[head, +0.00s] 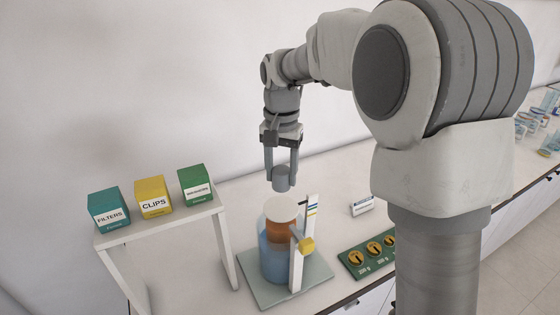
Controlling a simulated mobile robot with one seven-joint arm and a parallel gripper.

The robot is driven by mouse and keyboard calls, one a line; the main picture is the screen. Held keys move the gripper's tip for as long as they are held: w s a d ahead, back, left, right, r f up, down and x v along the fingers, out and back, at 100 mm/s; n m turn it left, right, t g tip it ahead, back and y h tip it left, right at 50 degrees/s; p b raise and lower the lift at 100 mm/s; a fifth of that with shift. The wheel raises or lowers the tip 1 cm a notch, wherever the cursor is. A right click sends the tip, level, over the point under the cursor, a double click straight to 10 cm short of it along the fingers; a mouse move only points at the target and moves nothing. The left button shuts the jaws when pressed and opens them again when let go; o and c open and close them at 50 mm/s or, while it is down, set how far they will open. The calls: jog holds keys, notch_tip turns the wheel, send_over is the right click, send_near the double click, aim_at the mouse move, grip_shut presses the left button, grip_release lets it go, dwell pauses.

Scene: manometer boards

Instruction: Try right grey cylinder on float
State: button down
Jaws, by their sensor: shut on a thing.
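My gripper (282,177) points straight down and is shut on a grey cylinder (282,178). It holds the cylinder in the air, just above the float. The float (282,209) has a pale round top and an orange-brown body, and sits in a clear vessel of blue liquid (275,262). There is a gap between the cylinder and the float's top. A white upright post (297,268) with coloured marks at its top and a yellow knob (306,245) stands at the vessel's right. No second grey cylinder is visible; my arm hides part of the bench.
A white raised shelf (165,229) at left carries teal (109,208), yellow (153,197) and green (195,186) boxes. A green tray (352,270) with round brass pieces lies right of the vessel's base plate (256,288). A small white label block (361,206) stands behind it.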

jog(key=shift+w, duration=0.25)
jog(key=b, duration=0.5)
send_over(281, 208)
jog(key=shift+f, duration=2.9)
jog(key=shift+f, duration=0.65)
jog(key=shift+c, duration=1)
grip_release()
